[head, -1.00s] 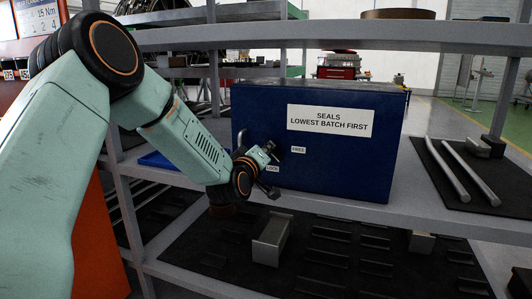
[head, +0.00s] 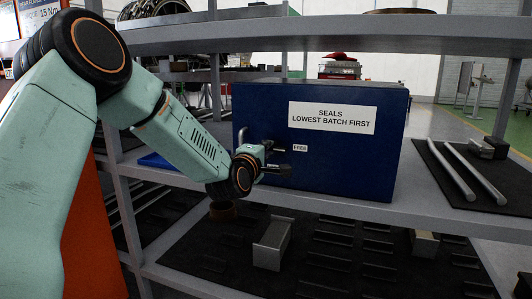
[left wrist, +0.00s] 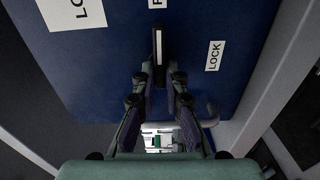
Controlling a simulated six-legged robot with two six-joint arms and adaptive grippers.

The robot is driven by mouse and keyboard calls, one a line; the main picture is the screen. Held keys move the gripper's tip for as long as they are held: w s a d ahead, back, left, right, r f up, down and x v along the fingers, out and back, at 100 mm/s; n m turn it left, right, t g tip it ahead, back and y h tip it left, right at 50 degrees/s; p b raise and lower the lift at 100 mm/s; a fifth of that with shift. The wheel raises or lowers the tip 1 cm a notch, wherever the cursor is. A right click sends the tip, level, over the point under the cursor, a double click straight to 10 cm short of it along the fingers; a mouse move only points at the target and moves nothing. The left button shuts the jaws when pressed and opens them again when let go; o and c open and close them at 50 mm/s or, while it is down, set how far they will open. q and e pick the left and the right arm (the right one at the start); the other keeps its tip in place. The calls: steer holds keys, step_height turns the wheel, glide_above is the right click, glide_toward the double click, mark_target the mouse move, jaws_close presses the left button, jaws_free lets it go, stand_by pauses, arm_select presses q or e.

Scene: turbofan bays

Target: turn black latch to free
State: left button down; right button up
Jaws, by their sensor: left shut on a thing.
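The black latch (left wrist: 159,58) is a narrow dark bar with a pale edge on the front of the blue cabinet (head: 350,165). In the left wrist view it points up toward the FREE label (left wrist: 157,4), while the LOCK label (left wrist: 214,56) is to its right. My left gripper (head: 279,159) is at the cabinet front, left of the FREE label (head: 300,148). It is shut on the latch, with a finger on each side in the left wrist view (left wrist: 158,80). In the head view the gripper hides the latch and the LOCK label. My right gripper is not in view.
A bent grey handle (head: 242,137) sits on the cabinet's left side, close to my left gripper. The cabinet stands on a grey shelf (head: 345,206). Metal rods (head: 453,172) lie on a dark mat at right. A metal block (head: 271,246) is on the lower shelf.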

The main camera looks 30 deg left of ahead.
arm_select(q)
steer(key=shift+r, duration=0.1)
stand_by(0.5)
steer(key=c, duration=1.4)
jaws_free()
steer(key=shift+w+d, duration=0.1)
steer(key=v, duration=1.2)
